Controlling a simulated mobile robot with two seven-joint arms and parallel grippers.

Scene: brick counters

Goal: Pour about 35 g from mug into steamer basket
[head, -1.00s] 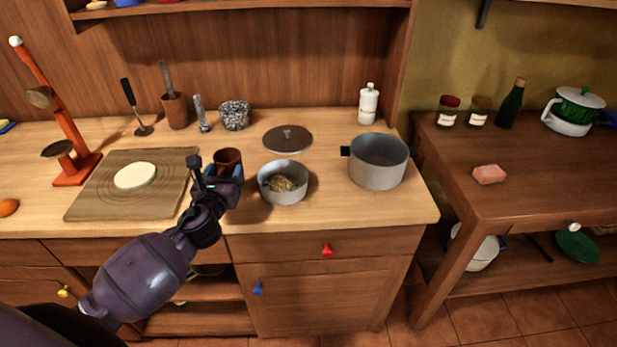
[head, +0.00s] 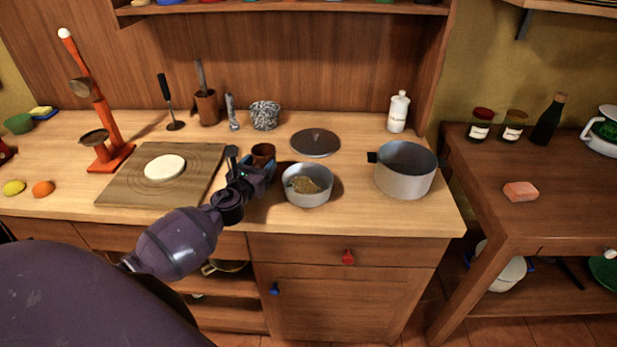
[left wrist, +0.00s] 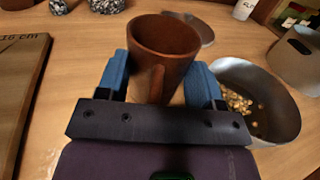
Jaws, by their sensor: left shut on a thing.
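The brown mug (head: 263,153) stands roughly upright between the fingers of my left gripper (head: 258,169), left of the steamer basket. In the left wrist view, the blue fingers grip the mug (left wrist: 162,62) from both sides. The part of its inside that shows is plain brown; its bottom and any contents are hidden. The round grey vessel I take for the steamer basket (head: 308,199) sits on the counter with yellowish-brown pieces in it. It also shows right of the mug in the left wrist view (left wrist: 283,108), apart from it. My right gripper is out of view.
A grey pot (head: 403,182) stands right of the basket, and a dark lid (head: 315,142) lies behind it. A wooden board (head: 130,190) with a pale round disc is to the left. A speckled cup (head: 265,116) stands behind the mug. The counter front is clear.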

